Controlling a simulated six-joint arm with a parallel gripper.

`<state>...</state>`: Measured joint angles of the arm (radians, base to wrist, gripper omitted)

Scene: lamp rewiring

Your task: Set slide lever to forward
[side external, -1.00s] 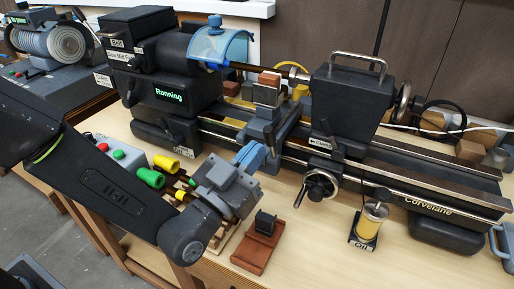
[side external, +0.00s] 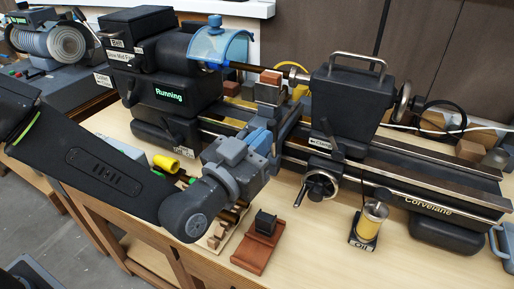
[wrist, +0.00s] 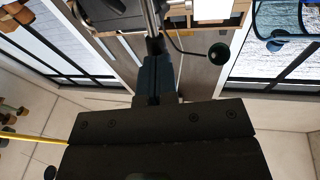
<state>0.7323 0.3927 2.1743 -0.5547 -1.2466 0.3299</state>
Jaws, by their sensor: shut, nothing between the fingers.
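My gripper (side external: 260,139) has blue-grey fingers, held together and empty, in front of the carriage (side external: 268,98) of the lathe. In the wrist view its shut fingers (wrist: 154,75) point up the picture. A dark green ball knob (wrist: 219,53) on a thin curved stem stands to the right of the fingers, apart from them. I cannot tell for sure whether it is the slide lever. In the side view my gripper hides part of the carriage front, and no lever can be made out there.
The lathe headstock (side external: 178,84) reads "Running". A blue clear guard (side external: 222,46) covers the chuck area. The tailstock (side external: 347,92) and a handwheel (side external: 319,187) stand to the right. An oil can (side external: 371,217) and a red-brown stand (side external: 256,250) are on the bench.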

